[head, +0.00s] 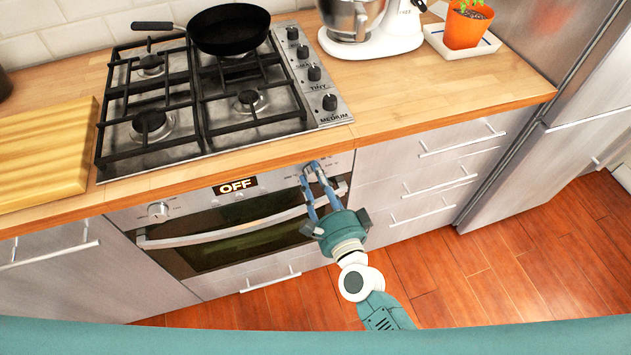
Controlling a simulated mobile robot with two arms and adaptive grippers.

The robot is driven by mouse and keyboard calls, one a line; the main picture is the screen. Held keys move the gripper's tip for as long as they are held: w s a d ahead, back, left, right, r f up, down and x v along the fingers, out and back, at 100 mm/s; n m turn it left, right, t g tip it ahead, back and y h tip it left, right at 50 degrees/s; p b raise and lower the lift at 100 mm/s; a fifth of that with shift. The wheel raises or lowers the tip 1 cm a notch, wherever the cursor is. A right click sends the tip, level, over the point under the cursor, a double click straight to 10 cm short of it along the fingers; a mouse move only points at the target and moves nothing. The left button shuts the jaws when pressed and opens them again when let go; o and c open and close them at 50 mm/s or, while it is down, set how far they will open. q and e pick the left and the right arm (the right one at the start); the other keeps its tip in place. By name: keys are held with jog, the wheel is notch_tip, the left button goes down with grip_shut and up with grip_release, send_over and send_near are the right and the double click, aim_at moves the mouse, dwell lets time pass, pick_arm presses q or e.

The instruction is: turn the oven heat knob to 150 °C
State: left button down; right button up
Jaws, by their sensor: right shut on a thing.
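The oven (215,245) is set under the counter with a steel control panel along its top. Its display (235,186) reads "OFF". A round knob (158,210) is at the left end of the panel, free of any gripper. My right gripper (312,172) is at the right end of the panel, with its fingers shut on the right oven knob. That knob is mostly hidden behind the fingers, so its marking cannot be read. The oven handle (190,240) runs across the door below the panel, passing close to my gripper. My left gripper is not in view.
A gas hob (125,160) with a black pan (229,30) is on the wooden counter above the oven. Hob knobs (314,73) line its right side. A wooden board (45,155) lies at left; a mixer (372,40) stands behind. Drawers flank the oven at right.

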jog(key=m+b, duration=0.1)
jog(key=m, duration=0.3)
jog(key=m+b, duration=0.1)
jog(key=shift+w+d+m+b, duration=0.15)
jog(key=shift+d+m+b, duration=0.15)
jog(key=shift+d+m, duration=0.1)
jog(key=shift+f, duration=0.1)
dwell(0.3)
jog(key=o, duration=1.1)
jog(key=shift+f, duration=0.1)
jog(key=shift+o, duration=0.2)
jog(key=shift+s, duration=0.25)
jog(key=v, duration=1.1)
jog(key=shift+s+d, duration=0.2)
